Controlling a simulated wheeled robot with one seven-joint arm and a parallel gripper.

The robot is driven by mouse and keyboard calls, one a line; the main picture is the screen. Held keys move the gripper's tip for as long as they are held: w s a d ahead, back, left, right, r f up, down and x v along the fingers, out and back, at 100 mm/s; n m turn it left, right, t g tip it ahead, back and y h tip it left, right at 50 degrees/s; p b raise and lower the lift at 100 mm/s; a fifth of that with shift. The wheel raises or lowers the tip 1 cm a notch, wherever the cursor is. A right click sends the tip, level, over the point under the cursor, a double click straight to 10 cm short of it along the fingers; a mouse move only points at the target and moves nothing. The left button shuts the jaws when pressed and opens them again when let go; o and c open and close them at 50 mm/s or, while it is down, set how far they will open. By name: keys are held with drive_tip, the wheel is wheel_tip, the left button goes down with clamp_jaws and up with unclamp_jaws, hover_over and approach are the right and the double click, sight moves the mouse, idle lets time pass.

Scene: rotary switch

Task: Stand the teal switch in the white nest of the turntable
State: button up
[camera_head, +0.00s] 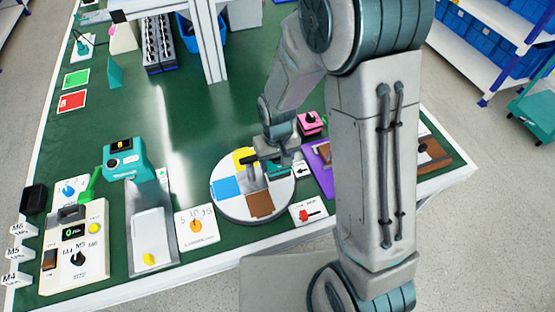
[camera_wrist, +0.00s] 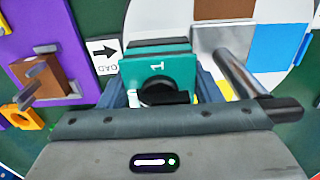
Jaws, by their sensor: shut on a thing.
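My gripper (camera_head: 277,157) is shut on the teal switch (camera_wrist: 160,70), a block marked "1" with a black knob. In the wrist view the switch sits between the two fingers of my gripper (camera_wrist: 160,92). In the head view only a little of the teal switch (camera_head: 279,169) shows below the gripper. The round white turntable (camera_head: 226,207) lies under it, with yellow, blue and brown patches. The switch is over the turntable's right side. The white nest cannot be told from the white disc. I cannot tell whether the switch touches the turntable.
A metal rod with a black grip (camera_wrist: 283,108) rises from the turntable beside my gripper. A purple board (camera_wrist: 40,35) with a brown block and an arrow card (camera_wrist: 104,52) lie beside it. A pink switch (camera_head: 311,122) stands behind. A red-knob card (camera_head: 309,214) lies in front.

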drive_tip(key=shift+s+d, duration=0.2)
drive_tip(key=shift+s, duration=0.2)
drive_tip(key=shift+w+a+r, duration=0.1)
drive_tip(key=shift+w+a+r+p, duration=0.15)
drive_tip(key=shift+w+r+p, duration=0.1)
drive_tip(key=shift+r+p, duration=0.35)
drive_tip(key=shift+f, duration=0.15)
